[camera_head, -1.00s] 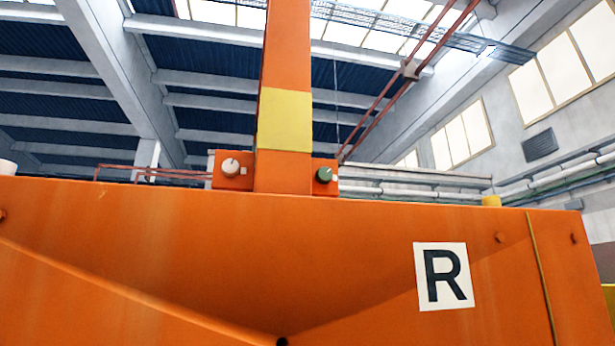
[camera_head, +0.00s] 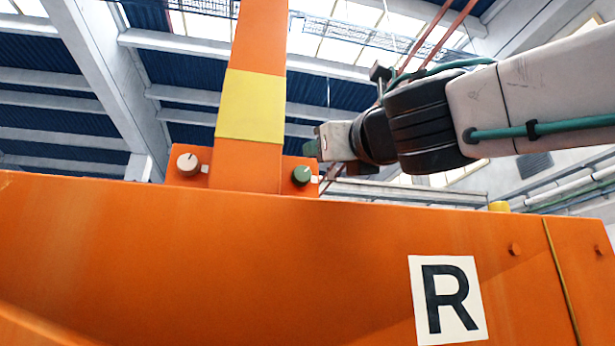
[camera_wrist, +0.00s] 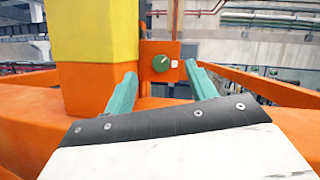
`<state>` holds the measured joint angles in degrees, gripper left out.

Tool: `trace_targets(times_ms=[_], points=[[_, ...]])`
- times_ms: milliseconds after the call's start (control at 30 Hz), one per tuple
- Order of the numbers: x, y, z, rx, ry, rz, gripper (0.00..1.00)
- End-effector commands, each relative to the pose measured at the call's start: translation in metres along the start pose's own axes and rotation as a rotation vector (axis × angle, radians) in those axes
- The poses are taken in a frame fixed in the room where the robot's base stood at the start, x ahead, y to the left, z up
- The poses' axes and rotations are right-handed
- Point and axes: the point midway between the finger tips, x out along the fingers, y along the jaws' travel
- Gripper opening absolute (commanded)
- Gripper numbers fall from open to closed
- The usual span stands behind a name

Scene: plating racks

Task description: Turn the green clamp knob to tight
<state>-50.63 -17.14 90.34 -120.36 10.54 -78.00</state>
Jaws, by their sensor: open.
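The green clamp knob (camera_head: 301,175) sits on an orange block at the right foot of the orange post. Its pale pointer line slants toward the upper right, with a small white tag beside it. In the wrist view the green knob (camera_wrist: 161,63) lies ahead, between and beyond the two teal fingers. My gripper (camera_wrist: 158,78) is open and empty, its fingers spread apart and not touching the knob. In the head view my gripper (camera_head: 312,146) comes in from the right, above and right of the knob; its fingertips are partly hidden by its own body.
A white knob (camera_head: 187,162) sits on a matching block left of the post. The orange post (camera_head: 247,110) with a yellow band rises between them. A wide orange beam (camera_head: 200,250) with an "R" label (camera_head: 447,300) fills the front below.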

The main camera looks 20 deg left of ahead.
Motion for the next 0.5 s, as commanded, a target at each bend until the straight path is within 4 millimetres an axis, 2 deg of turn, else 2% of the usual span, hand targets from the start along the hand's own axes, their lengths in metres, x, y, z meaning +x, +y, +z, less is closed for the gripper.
trace_targets(times_ms=[300,500], points=[[0.062,0.006,-0.027,0.001,0.004,-0.003,0.56],[0.093,0.009,-0.037,0.005,0.002,-0.003,0.56]])
